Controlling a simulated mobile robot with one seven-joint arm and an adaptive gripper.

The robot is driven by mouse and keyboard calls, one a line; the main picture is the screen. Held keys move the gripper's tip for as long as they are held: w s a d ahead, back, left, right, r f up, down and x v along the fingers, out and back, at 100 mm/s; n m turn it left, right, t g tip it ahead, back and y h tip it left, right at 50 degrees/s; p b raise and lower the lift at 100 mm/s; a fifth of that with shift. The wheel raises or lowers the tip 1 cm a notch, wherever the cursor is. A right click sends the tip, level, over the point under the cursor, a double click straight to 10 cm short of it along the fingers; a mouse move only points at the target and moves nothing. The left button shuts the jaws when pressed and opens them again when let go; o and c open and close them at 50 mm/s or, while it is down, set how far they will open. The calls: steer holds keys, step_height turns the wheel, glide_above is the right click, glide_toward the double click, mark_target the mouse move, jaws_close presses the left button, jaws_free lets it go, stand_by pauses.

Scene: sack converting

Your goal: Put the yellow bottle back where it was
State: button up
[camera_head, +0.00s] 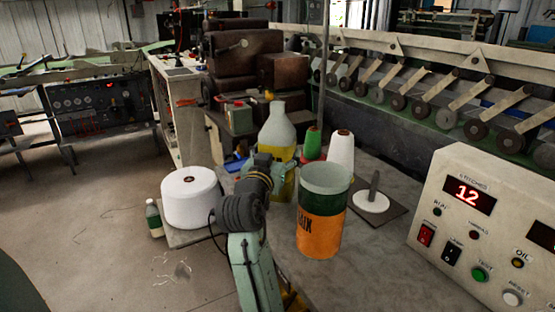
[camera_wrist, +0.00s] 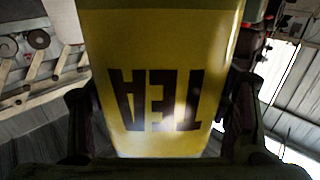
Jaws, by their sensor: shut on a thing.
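The yellow bottle (camera_head: 280,132) has a pale clear top and a yellow lower part. It stands upright over the back-left part of the grey table (camera_head: 300,278). My gripper (camera_head: 264,165) is shut around it from the near side, and my arm hides part of its lower half. I cannot tell whether its base touches the table. In the wrist view the yellow bottle (camera_wrist: 160,55) fills the middle, with a finger on each side and dark letters reading upside down.
A white thread cone (camera_head: 190,197) is left of my gripper. An orange and green tub (camera_head: 322,225) stands close on the right. Behind are a green cone (camera_head: 312,143), a white cone (camera_head: 341,150) and a spindle (camera_head: 371,202). A control box (camera_head: 485,225) is at the right.

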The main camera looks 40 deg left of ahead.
steer(key=shift+f, duration=0.8)
steer(key=shift+f, duration=0.15)
steer(key=o, duration=1.2)
steer(key=shift+o, duration=0.2)
